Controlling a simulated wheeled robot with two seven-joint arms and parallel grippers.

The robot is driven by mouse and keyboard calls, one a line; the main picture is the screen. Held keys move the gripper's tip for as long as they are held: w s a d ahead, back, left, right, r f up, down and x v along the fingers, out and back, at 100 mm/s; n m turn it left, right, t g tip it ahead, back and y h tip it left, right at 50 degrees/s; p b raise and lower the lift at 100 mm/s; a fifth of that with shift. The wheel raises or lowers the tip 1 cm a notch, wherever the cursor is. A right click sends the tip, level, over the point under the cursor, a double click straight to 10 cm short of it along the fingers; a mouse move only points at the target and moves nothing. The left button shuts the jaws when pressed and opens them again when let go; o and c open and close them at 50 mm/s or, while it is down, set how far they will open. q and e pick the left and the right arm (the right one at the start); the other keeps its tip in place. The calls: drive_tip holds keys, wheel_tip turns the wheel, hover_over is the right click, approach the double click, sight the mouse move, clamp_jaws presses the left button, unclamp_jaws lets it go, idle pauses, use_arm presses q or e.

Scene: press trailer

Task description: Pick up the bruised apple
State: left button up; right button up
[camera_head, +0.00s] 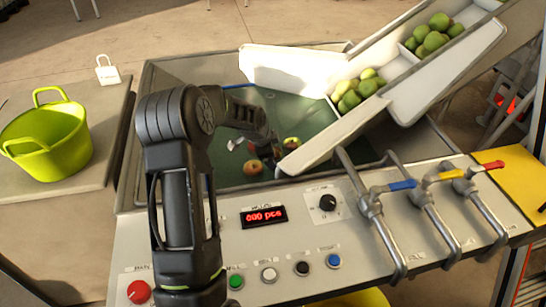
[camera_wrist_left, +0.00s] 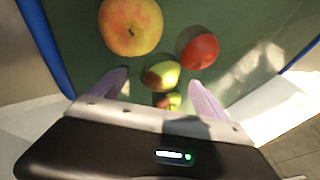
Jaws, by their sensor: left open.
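In the left wrist view a green-yellow apple (camera_wrist_left: 160,72) with a dark brownish patch lies just ahead of and between the fingertips; I cannot tell bruise from shadow for certain. Another green-red apple (camera_wrist_left: 168,101) shows between the fingers, partly hidden by the gripper body. A large yellow-red apple (camera_wrist_left: 130,26) and a smaller red apple (camera_wrist_left: 200,51) lie farther off. My left gripper (camera_wrist_left: 158,80) is open, with no apple clamped. In the head view it reaches down over the green basin, largely hidden by its own arm; an orange-red apple (camera_head: 253,167) and a red-green apple (camera_head: 292,142) lie near it.
A white chute (camera_head: 305,155) with green apples (camera_head: 358,90) slopes into the basin (camera_head: 225,178) from the right. A control panel (camera_head: 300,235) with buttons and valve levers borders the front.

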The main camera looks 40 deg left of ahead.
use_arm(q)
drive_tip(key=x, duration=0.3)
idle(0.5)
drive_tip(key=c, duration=1.6)
wheel_tip(320, 180, up, 10)
drive_tip(key=shift+r, duration=0.1)
drive_tip(key=shift+c, duration=0.9)
